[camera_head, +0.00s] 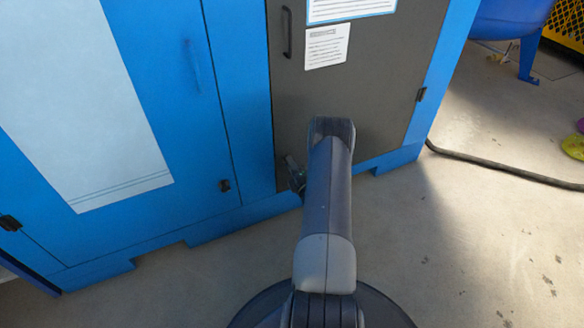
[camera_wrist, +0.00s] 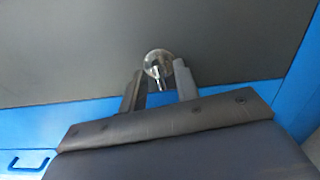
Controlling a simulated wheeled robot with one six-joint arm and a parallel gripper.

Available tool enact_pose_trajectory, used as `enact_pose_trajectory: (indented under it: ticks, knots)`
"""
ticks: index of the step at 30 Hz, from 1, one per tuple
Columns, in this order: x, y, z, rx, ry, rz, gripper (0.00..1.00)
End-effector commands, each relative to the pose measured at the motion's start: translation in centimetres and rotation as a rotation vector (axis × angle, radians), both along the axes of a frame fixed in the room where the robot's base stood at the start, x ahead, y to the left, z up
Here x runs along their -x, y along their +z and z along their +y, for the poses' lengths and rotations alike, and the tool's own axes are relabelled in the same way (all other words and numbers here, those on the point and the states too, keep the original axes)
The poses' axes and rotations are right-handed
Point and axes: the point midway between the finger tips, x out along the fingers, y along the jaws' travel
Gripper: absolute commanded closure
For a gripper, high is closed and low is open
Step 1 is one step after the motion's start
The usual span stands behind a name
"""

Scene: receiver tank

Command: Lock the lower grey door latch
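The grey door (camera_head: 370,70) is set in the blue cabinet and looks closed. Its lower latch (camera_wrist: 158,66) shows in the wrist view as a round metal disc with a small lever pointing down, near the door's bottom edge. My gripper (camera_wrist: 157,80) is open, with one finger on each side of the latch's lower part. I cannot tell whether the fingers touch it. In the head view my gripper (camera_head: 294,172) is at the door's lower left corner, partly behind my arm, and the latch cannot be made out there.
A black handle (camera_head: 287,32) is on the grey door's upper left. A black hose (camera_head: 500,172) lies on the floor at right. The floor (camera_head: 440,260) in front is otherwise mostly clear.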

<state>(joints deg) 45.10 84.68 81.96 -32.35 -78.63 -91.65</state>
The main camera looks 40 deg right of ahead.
Motion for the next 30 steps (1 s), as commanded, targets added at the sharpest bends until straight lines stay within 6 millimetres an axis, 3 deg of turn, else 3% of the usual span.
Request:
enact_pose_trajectory:
  ticks: [12,30]
  knots:
    - [0.03,0.0,0.01,0.0,0.0,0.0,1.0]
    - [0.01,-0.02,-0.03,-0.165,0.0,-0.04,1.0]
